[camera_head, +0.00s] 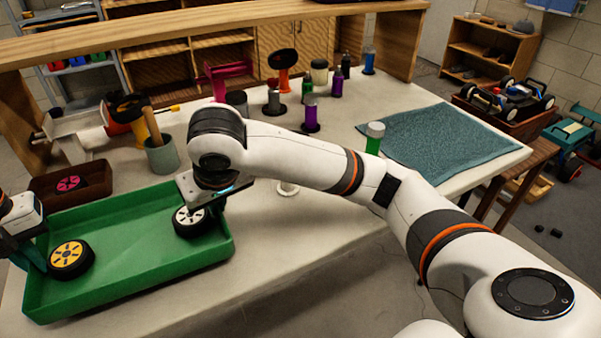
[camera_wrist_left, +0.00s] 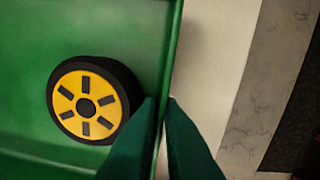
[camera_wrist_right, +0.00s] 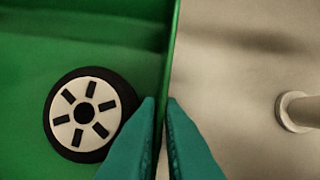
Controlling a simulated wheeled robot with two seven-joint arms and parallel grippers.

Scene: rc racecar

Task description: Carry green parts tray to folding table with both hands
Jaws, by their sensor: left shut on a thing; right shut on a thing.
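The green parts tray (camera_head: 130,272) lies at the left front of the white-topped workbench. It holds a yellow-hubbed wheel (camera_head: 71,259) on the left and a white-hubbed wheel (camera_head: 190,221) on the right. My left gripper (camera_wrist_left: 163,105) is shut on the tray's left wall, beside the yellow-hubbed wheel (camera_wrist_left: 85,103). My right gripper (camera_wrist_right: 162,105) is shut on the opposite wall, beside the white-hubbed wheel (camera_wrist_right: 84,113). In the head view my right forearm and wrist hide the right fingertips. The left gripper is partly cut off by the picture's left edge. I cannot identify the folding table for certain.
A brown box (camera_head: 95,184) with a pink wheel sits behind the tray. A grey cup (camera_head: 162,156) and several coloured spools stand further back. A teal mat (camera_head: 446,140) covers the right side of the bench. A brown wooden stand (camera_head: 540,148) with a car is beyond it.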

